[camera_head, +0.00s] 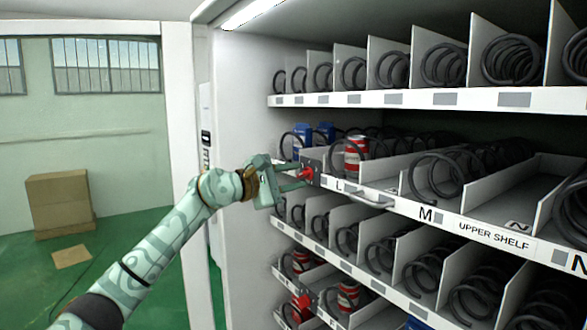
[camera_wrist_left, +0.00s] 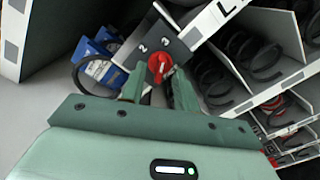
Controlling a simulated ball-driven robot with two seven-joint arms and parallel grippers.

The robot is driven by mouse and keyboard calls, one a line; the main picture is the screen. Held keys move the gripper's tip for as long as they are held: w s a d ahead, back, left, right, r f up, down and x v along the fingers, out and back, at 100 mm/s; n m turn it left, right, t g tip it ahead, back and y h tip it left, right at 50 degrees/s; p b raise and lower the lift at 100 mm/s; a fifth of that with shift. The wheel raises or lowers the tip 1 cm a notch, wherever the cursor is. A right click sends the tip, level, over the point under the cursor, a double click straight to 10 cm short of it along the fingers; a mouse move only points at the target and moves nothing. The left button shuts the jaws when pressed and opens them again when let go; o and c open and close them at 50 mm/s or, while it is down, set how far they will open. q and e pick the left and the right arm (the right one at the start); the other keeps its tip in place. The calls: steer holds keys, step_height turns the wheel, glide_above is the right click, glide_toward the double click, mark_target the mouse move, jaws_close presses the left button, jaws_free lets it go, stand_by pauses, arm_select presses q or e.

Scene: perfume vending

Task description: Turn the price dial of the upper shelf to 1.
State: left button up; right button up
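The price dial (camera_head: 306,174) is a small red knob at the left front end of the upper shelf (camera_head: 494,236), which bears an "UPPER SHELF" label. In the left wrist view the red dial (camera_wrist_left: 159,67) sits on a dark grey plate (camera_wrist_left: 155,42) with the digits 2 and 3 visible. A 1 is not visible, and the dial's setting is hard to read. My left gripper (camera_head: 291,176) is at the dial. Its two green fingers (camera_wrist_left: 159,86) are apart, one on each side of the dial, with no clear grip on it. My right gripper is out of view.
Black spiral coils fill the shelf lanes above and below. Blue packages (camera_head: 303,138) and a red-and-white can (camera_head: 355,157) stand on the upper shelf near the dial. A grey handle (camera_head: 358,197) juts from the shelf front. Cardboard boxes (camera_head: 60,203) stand far left.

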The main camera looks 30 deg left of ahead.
arm_select(q)
steer(key=shift+w, duration=0.2)
jaws_close()
